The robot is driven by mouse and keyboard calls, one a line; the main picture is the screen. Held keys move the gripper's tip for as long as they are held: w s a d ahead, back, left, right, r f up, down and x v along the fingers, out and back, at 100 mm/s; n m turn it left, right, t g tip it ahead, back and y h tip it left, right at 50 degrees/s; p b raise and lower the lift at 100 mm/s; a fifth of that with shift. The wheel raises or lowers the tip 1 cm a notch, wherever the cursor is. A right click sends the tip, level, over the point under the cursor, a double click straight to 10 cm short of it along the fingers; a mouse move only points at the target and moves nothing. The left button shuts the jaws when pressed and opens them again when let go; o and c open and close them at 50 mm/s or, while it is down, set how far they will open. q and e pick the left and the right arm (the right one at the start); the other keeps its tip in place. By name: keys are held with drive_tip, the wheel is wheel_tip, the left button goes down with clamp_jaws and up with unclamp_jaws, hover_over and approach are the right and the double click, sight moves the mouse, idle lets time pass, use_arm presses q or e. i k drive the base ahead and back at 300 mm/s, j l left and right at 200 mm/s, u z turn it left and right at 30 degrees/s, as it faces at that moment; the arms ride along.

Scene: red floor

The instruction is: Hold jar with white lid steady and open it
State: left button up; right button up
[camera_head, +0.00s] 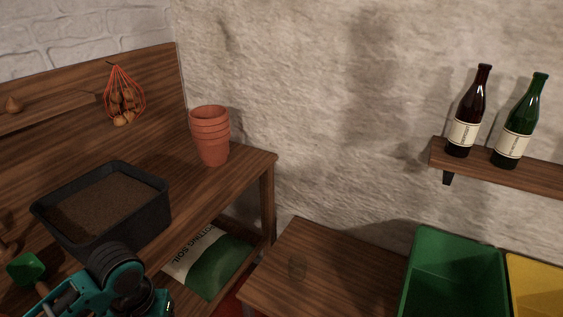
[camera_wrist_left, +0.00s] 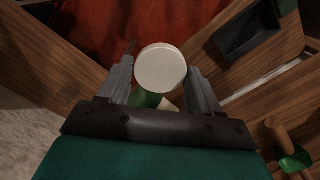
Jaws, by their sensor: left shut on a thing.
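The jar's round white lid (camera_wrist_left: 160,68) faces the camera in the left wrist view, between the two grey fingers of my left gripper (camera_wrist_left: 160,80). The fingers are shut on the jar from both sides. The jar's body is mostly hidden below the lid; a green patch and a pale patch show just beneath it. In the head view my teal left arm is at the bottom left, and neither the white lid nor the left fingers can be made out there. My right gripper is in neither view.
A black soil tray (camera_head: 156,208) and stacked terracotta pots (camera_head: 210,135) stand on the wooden bench. A green bin (camera_head: 455,262) and yellow bin (camera_head: 535,285) are at right. Bottles (camera_head: 467,112) stand on a shelf.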

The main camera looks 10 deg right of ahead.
sight(297, 262)
drive_tip(key=l+z, duration=0.4)
drive_tip(key=k+l+z, duration=0.1)
drive_tip(key=l+z, duration=0.15)
drive_tip(key=z, duration=0.15)
drive_tip(key=i+l+z, duration=0.1)
drive_tip(key=l+z, duration=0.25)
drive_tip(key=l, duration=0.4)
drive_tip(key=i+l, duration=0.1)
drive_tip(key=l, duration=0.45)
drive_tip(key=l+z, duration=0.1)
drive_tip(key=l, duration=0.45)
drive_tip(key=i+l, duration=0.15)
drive_tip(key=l, duration=0.4)
